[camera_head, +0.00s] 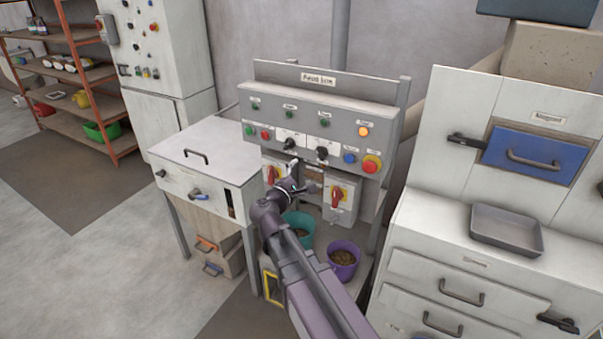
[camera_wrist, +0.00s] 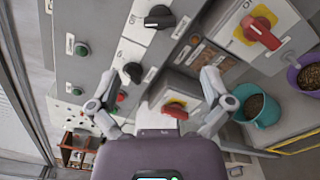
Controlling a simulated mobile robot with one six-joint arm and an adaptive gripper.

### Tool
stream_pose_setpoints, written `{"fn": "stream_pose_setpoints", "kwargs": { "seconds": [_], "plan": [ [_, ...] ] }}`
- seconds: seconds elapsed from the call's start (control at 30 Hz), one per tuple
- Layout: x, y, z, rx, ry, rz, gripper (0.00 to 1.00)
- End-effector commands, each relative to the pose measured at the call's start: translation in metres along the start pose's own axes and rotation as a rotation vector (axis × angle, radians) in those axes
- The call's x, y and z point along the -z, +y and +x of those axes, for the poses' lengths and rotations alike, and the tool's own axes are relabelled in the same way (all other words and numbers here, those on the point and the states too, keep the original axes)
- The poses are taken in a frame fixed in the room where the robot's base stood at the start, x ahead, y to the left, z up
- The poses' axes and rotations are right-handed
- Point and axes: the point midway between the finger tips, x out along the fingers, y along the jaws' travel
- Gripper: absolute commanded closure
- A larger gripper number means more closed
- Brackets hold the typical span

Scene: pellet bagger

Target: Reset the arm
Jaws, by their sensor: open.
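My gripper (camera_head: 289,186) is at the end of my arm, stretched out in front of the grey control panel (camera_head: 277,99) in the head view. In the wrist view my gripper (camera_wrist: 158,110) is open, with its two fingers spread wide and nothing between them. A black rotary knob (camera_wrist: 132,72) and a red rotary switch (camera_wrist: 175,110) show between and beyond the fingers. In the head view the left red switch (camera_head: 273,174) is just left of my gripper, and the right red switch (camera_head: 337,196) is to its right. I cannot tell whether a finger touches the panel.
A teal bucket (camera_head: 300,226) and a purple bucket (camera_head: 343,258) of pellets stand below the panel. A white cabinet with a grey tray (camera_head: 507,230) is at the right. A white-topped drawer unit (camera_head: 208,141) is at the left. Open floor lies at the far left.

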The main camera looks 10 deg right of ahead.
Motion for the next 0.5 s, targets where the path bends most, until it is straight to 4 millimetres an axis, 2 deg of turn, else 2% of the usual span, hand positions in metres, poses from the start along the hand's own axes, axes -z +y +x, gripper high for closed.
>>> {"fn": "stream_pose_setpoints", "kwargs": {
  "seconds": [0.17, 0.27, 0.37, 0.5],
  "plan": [
    [-0.003, -0.005, 0.002, 0.021, -0.002, 0.019, 0.00],
    [-0.008, -0.016, 0.004, 0.064, -0.008, 0.056, 0.00],
    [-0.015, -0.033, 0.007, 0.135, -0.017, 0.120, 0.00],
    [-0.028, -0.068, 0.011, 0.281, -0.039, 0.246, 0.00]
  ]
}}
